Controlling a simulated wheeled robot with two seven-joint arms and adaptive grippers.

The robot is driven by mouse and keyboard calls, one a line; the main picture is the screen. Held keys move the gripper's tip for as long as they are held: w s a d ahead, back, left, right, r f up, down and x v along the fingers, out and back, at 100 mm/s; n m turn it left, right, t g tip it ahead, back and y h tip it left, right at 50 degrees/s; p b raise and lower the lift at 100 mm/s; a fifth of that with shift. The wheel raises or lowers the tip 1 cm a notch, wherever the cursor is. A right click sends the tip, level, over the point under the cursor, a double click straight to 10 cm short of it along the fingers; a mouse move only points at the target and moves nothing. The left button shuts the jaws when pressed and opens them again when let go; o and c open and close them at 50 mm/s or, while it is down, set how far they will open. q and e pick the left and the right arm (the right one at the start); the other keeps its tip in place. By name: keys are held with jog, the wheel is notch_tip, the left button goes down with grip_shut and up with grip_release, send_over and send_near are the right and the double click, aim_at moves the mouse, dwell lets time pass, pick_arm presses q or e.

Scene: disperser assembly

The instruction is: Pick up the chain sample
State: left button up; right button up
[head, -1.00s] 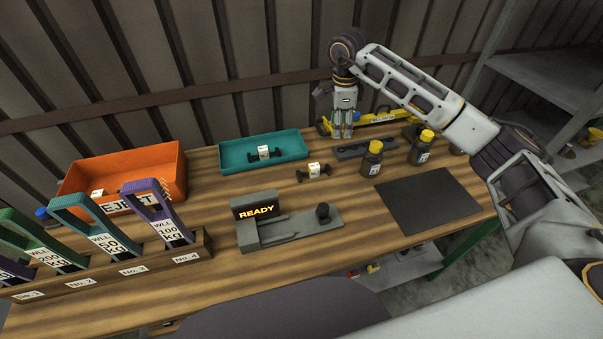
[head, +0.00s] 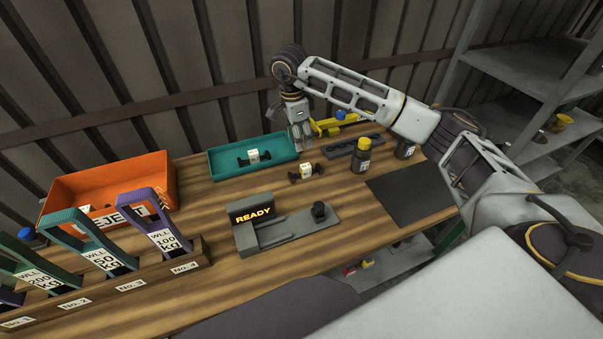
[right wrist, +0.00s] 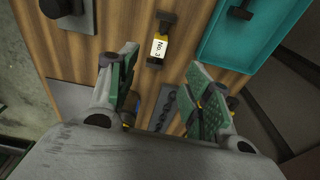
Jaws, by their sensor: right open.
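A chain sample (head: 307,172) with dark ends and a white tag lies on the bare wood in front of the teal tray. In the right wrist view this chain sample (right wrist: 159,48) shows a tag reading No. 3 and a yellow part. A second chain sample (head: 253,156) lies in the teal tray (head: 222,172). My right gripper (head: 302,145) is above the table, behind the loose sample and by the tray's right end. In the right wrist view my right gripper (right wrist: 167,78) is open and empty, its fingers apart from the sample. My left gripper is out of view.
A dark slotted bar (head: 340,147) and dark bottles (head: 361,158) stand right of the loose sample. A grey device reading READY (head: 254,215) stands in front. An orange reject bin (head: 75,185) and a rack of labelled shackles (head: 170,272) are left.

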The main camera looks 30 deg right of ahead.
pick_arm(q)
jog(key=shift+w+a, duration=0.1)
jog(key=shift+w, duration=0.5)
pick_arm(e)
jog(key=shift+d+n, duration=0.15)
jog(key=shift+n, duration=0.15)
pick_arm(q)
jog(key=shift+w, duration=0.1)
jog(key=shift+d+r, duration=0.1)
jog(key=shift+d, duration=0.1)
pick_arm(e)
jog(key=shift+f, duration=0.15)
send_over(305, 166)
jog(key=f, duration=0.7)
jog(key=shift+a+f+p, duration=0.15)
jog(key=shift+a+p, duration=0.2)
jog(key=shift+f, duration=0.45)
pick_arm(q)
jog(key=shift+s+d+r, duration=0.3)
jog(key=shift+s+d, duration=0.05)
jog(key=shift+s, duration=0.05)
